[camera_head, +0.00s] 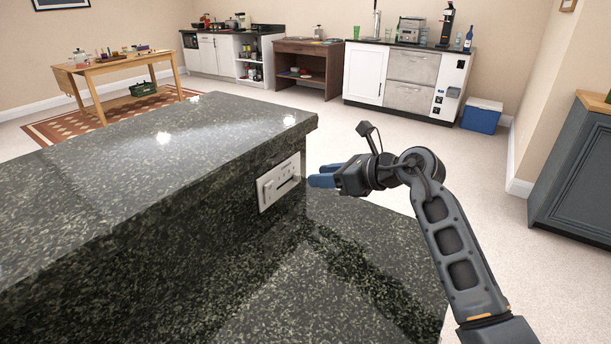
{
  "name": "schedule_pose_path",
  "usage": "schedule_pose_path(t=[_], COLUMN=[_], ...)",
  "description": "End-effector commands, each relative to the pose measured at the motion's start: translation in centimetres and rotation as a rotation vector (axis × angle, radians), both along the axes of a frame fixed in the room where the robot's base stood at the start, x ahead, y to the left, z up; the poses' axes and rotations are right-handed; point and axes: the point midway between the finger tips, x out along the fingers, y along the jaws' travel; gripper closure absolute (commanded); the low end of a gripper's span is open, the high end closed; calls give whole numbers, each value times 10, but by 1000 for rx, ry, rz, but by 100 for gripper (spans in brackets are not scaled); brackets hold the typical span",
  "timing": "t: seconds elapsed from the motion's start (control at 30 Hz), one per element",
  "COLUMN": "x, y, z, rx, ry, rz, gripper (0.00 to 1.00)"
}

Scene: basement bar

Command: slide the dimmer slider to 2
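A pale dimmer panel (279,183) is set in the upright face of the dark granite bar, just below the raised top. It has a dark slot along its lower half. The slider knob and any numbers are too small to make out. My gripper (322,177) is just right of the panel, its blue fingers pointing left towards it. A small gap seems to show between fingertips and panel; I cannot tell the depth. The fingers overlap in this view, so their opening is unclear. I see nothing held.
The raised granite top (120,180) fills the left, with a lower granite ledge (370,265) under my gripper. Pale floor lies beyond. A wooden table (112,67), white cabinets, a blue cooler (481,116) and a dark cabinet (575,170) stand farther off.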

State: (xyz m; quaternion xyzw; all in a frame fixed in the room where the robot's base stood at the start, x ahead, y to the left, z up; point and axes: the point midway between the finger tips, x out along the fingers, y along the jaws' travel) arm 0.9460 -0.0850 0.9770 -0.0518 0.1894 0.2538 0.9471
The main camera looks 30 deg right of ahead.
Motion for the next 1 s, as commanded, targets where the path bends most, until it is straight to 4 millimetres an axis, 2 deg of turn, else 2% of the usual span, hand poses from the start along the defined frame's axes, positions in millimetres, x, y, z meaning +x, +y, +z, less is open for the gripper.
schedule_pose_path(t=[0.1, 0.3, 0.7, 1.0], x=[16, 36, 43, 42], y=[10, 21, 25, 25], z=[-7, -17, -20, -20], rx=[0, 2, 3, 3], ry=[1, 0, -1, -1], rz=[2, 1, -1, -1], gripper=[62, 62, 62, 89])
